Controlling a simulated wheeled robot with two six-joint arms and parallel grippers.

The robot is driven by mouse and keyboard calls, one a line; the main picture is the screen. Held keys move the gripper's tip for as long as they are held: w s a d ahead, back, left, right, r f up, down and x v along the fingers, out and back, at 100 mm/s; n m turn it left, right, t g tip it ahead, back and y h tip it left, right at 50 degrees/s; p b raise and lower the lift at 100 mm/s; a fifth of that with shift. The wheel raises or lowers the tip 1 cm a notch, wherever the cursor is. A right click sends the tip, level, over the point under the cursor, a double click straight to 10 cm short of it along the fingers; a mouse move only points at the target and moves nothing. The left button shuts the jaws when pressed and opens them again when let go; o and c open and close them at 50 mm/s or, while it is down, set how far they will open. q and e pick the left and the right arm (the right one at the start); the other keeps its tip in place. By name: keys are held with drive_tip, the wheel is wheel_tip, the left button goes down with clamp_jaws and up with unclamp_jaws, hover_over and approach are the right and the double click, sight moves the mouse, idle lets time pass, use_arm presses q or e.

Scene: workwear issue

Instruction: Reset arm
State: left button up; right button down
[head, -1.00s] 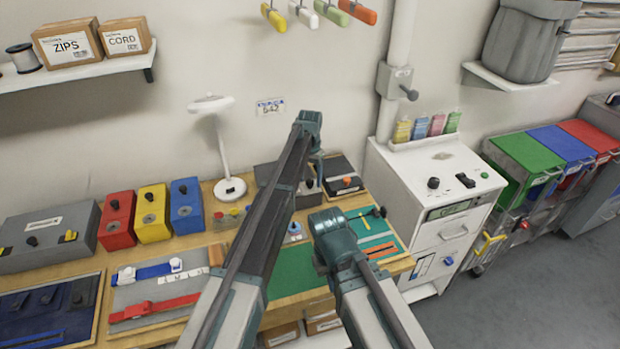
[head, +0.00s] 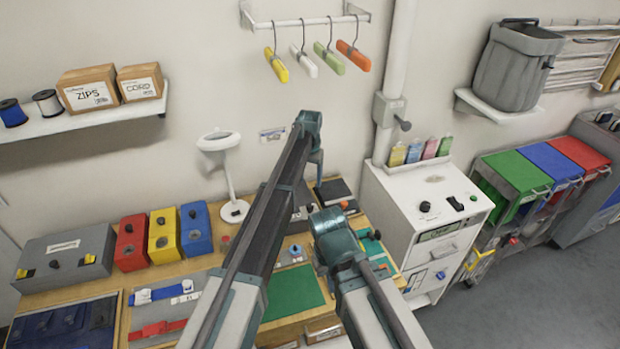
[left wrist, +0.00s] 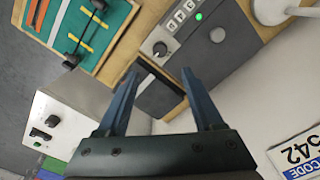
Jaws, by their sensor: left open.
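My left gripper (head: 317,178) hangs from the end of its raised arm, in front of the wall above the back of the workbench. In the left wrist view its two blue fingers (left wrist: 158,76) are wide apart with nothing between them. A dark flat box (left wrist: 160,97) with a grey strip shows beyond the fingertips, apart from them as far as I can tell. My other arm (head: 342,240) shows at the centre of the head view; its gripper is not visible.
The workbench (head: 112,328) holds red (head: 131,243), yellow (head: 164,236) and blue (head: 196,228) boxes, a white lamp (head: 234,208) and a green mat (head: 293,293). A white cabinet (head: 421,215) stands right of it. Hangers (head: 306,62) hang above. Grey floor (head: 530,310) is clear at right.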

use_arm(q)
drive_tip(key=shift+r, duration=0.55)
use_arm(e)
drive_tip(key=shift+r, duration=0.55)
use_arm(q)
drive_tip(key=s+a+f+b, duration=0.2)
drive_tip(key=s+f+b, duration=0.1)
drive_tip(key=s, duration=1)
drive_tip(key=s+a+f+n+b, duration=0.1)
drive_tip(key=s+f+b, duration=0.3)
drive_tip(key=s, duration=0.9)
drive_tip(key=s+a+f+y+b, duration=0.1)
drive_tip(key=s+a+f+b, duration=0.2)
drive_tip(key=s, duration=1.1)
drive_tip(key=shift+a+f+b, duration=0.15)
drive_tip(key=shift+f+b, duration=0.3)
drive_tip(key=shift+f, duration=0.1)
use_arm(e)
wheel_tip(320, 180, down, 11)
drive_tip(key=shift+f, duration=0.15)
use_arm(q)
drive_tip(key=shift+o, duration=0.2)
drive_tip(key=shift+w, duration=0.1)
